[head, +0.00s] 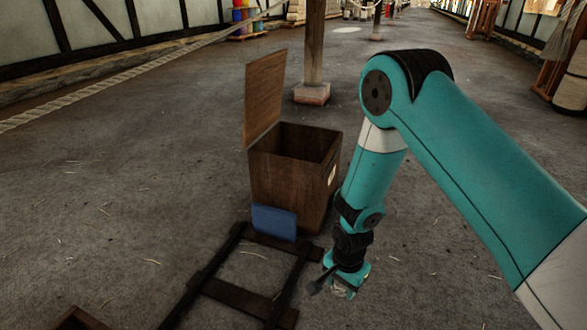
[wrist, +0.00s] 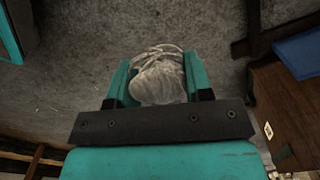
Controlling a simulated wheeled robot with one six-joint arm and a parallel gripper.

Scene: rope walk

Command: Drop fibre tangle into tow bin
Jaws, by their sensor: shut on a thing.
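The fibre tangle (wrist: 161,80) is a pale greyish clump with loose strands, held between the two teal fingers of my gripper (wrist: 157,82) in the wrist view. In the head view my gripper (head: 340,286) points down in front of and right of the tow bin, low over the floor; the tangle is mostly hidden there. The tow bin (head: 283,185) is a dark wooden box with its lid (head: 264,100) standing open at the left and a blue pedal plate (head: 274,222) at its front foot. The bin's side also shows at the right of the wrist view (wrist: 290,105).
A dark wooden frame (head: 236,296) lies on the floor in front of the bin. A post on a stone base (head: 312,93) stands behind the bin. A rope (head: 130,73) runs across the upper left. The grey floor around is mostly clear.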

